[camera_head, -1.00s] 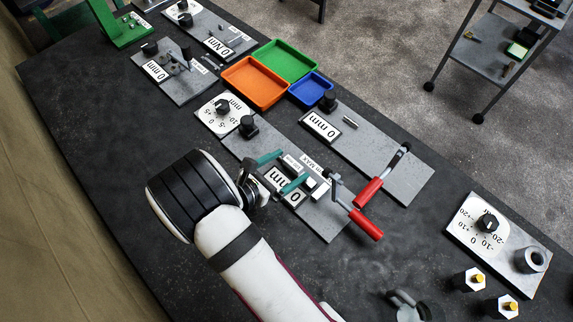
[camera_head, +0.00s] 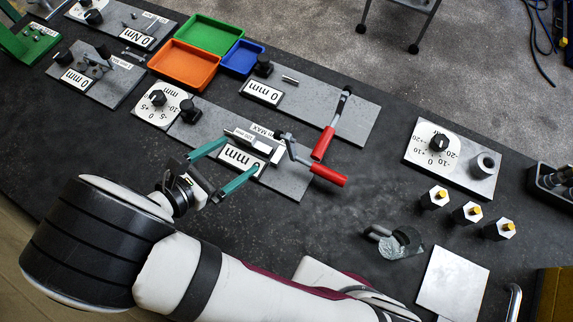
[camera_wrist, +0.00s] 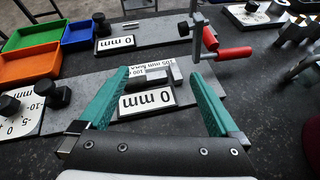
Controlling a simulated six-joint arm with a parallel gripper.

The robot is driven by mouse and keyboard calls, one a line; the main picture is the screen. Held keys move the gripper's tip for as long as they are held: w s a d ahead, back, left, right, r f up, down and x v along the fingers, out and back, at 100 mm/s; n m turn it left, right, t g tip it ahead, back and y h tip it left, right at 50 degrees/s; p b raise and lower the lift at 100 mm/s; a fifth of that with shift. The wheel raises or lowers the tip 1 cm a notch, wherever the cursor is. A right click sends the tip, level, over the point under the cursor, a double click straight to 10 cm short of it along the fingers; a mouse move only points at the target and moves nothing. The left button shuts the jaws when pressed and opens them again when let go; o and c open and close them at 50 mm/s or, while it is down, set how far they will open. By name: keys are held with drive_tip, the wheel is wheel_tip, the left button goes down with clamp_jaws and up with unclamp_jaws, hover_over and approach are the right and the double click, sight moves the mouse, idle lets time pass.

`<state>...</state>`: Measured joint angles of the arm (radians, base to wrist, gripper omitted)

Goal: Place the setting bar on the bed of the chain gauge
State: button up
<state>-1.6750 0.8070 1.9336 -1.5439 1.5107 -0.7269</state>
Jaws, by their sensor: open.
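The chain gauge (camera_head: 289,187) is a grey plate with a 0 mm display, a "MAX" label and a red-handled crank. A pale bar with a 100 label, which looks like the setting bar (camera_head: 250,141), lies along the gauge behind the display. It also shows in the wrist view (camera_wrist: 155,74); whether it is fully seated I cannot tell. My gripper (camera_head: 225,165) is open and empty, its teal fingers either side of the display, on the near side of the bar. In the wrist view, my gripper (camera_wrist: 158,80) spans the display and bar without visible contact.
The crank's red handle (camera_head: 328,175) is close right of the bar. Another plate with a crank (camera_head: 355,115) lies behind. Orange (camera_head: 185,66), green (camera_head: 209,34) and blue (camera_head: 242,58) trays stand at back left. Hex pieces (camera_head: 435,197) stand at right.

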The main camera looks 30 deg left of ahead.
drive_tip(key=w+d+r+m+g+h, duration=0.35)
drive_tip(key=d+m, duration=0.25)
drive_tip(key=d, duration=0.2)
drive_tip(key=w+d+r+m+g+h, duration=0.2)
drive_tip(key=w+d+r+m+g, duration=0.15)
drive_tip(key=d+m, duration=0.35)
drive_tip(key=s+d+r+m+g+y, duration=0.2)
drive_tip(key=s+d+m+y, duration=0.3)
drive_tip(key=m, duration=0.7)
drive_tip(key=s+d+r+m+g+y, duration=0.2)
drive_tip(key=s+d+m+y, duration=0.3)
drive_tip(key=d+m, duration=0.4)
drive_tip(key=m+g, duration=0.1)
drive_tip(key=m, duration=0.2)
drive_tip(key=shift+d+r+m+g, duration=0.2)
drive_tip(key=shift+r+m+g, duration=0.15)
drive_tip(key=shift+m+g, duration=0.05)
